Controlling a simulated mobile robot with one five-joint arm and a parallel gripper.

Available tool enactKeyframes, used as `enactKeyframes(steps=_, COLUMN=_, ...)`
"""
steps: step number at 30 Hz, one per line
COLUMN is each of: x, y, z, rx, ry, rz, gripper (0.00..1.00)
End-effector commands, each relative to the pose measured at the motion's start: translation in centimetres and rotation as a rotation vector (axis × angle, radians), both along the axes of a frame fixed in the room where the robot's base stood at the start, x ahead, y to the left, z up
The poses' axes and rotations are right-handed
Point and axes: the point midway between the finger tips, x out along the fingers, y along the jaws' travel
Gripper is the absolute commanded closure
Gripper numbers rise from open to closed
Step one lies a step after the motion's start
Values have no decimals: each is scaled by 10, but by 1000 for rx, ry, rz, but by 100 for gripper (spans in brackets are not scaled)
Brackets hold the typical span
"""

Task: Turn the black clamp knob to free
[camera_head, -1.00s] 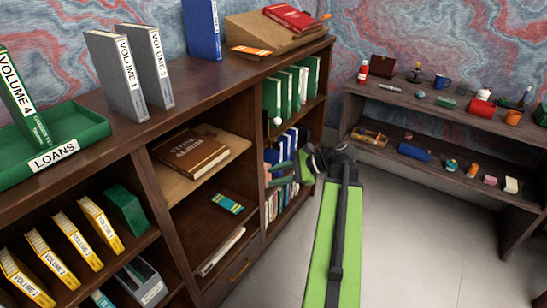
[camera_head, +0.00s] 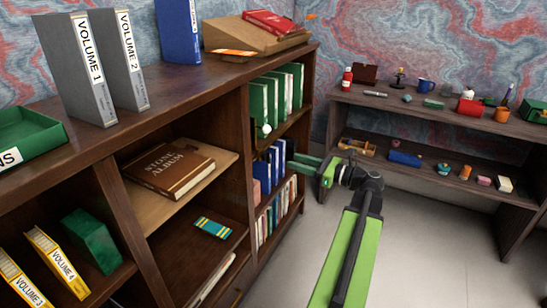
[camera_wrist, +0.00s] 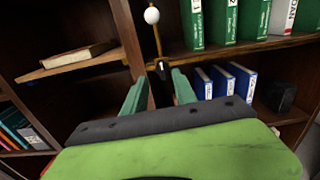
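A small black clamp knob (camera_wrist: 162,68) sits at the lower end of a thin brass rod (camera_wrist: 156,45) in the wrist view, in front of the shelf upright. A white ball (camera_wrist: 152,16) is at the rod's top; it also shows in the head view (camera_head: 266,130). My gripper (camera_wrist: 158,82) has its two green fingers apart, with the knob just beyond and between the tips in the picture. Nothing is visibly held, and I cannot tell any contact. In the head view my gripper (camera_head: 303,164) points left at the bookcase; the knob is too small to make out there.
The wooden bookcase (camera_head: 215,105) holds green binders (camera_head: 264,100) above and blue books (camera_head: 268,165) below, close to my fingers. A brown stone album (camera_head: 168,168) lies on a middle shelf. A low shelf unit (camera_head: 420,112) stands behind right. The floor (camera_head: 430,240) is clear.

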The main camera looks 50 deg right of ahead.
Motion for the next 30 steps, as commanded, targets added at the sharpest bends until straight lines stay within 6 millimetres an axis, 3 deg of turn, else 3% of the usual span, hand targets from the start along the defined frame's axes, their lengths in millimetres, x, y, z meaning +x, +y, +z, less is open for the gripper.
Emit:
enactKeyframes(steps=6, x=51, y=11, z=0, rx=-1, ry=0, rz=-1, gripper=66)
enactKeyframes(steps=12, x=81, y=18, z=0, rx=-1, ry=1, rz=-4, gripper=66)
enactKeyframes(steps=23, x=88, y=19, z=0, rx=-1, ry=0, rz=-7, gripper=66)
enactKeyframes(steps=30, x=88, y=19, z=0, rx=-1, ry=0, rz=-7, gripper=95)
